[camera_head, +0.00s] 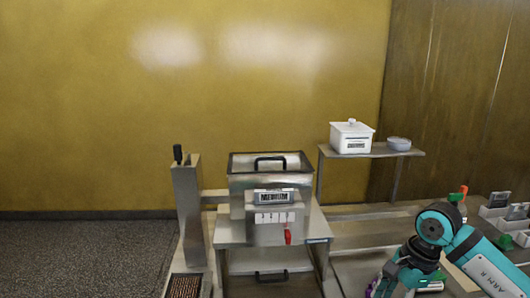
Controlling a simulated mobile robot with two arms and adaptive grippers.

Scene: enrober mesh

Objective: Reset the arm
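My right arm comes in from the right edge, teal and grey. Its gripper end (388,290) is low in the picture at the bottom edge, over the steel worktop (365,262). The fingertips are cut off or hidden, so I cannot tell whether they are open or shut, or whether they hold anything. A small purple patch shows beside it, too small to identify. My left arm and gripper are not in view.
A steel machine with a "MEDIUM" label (273,197) and a red handle (288,236) stands in the middle. A white lidded box (351,137) and a bowl (399,143) sit on a raised shelf (371,151). Grey bins (497,206) stand at the right.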

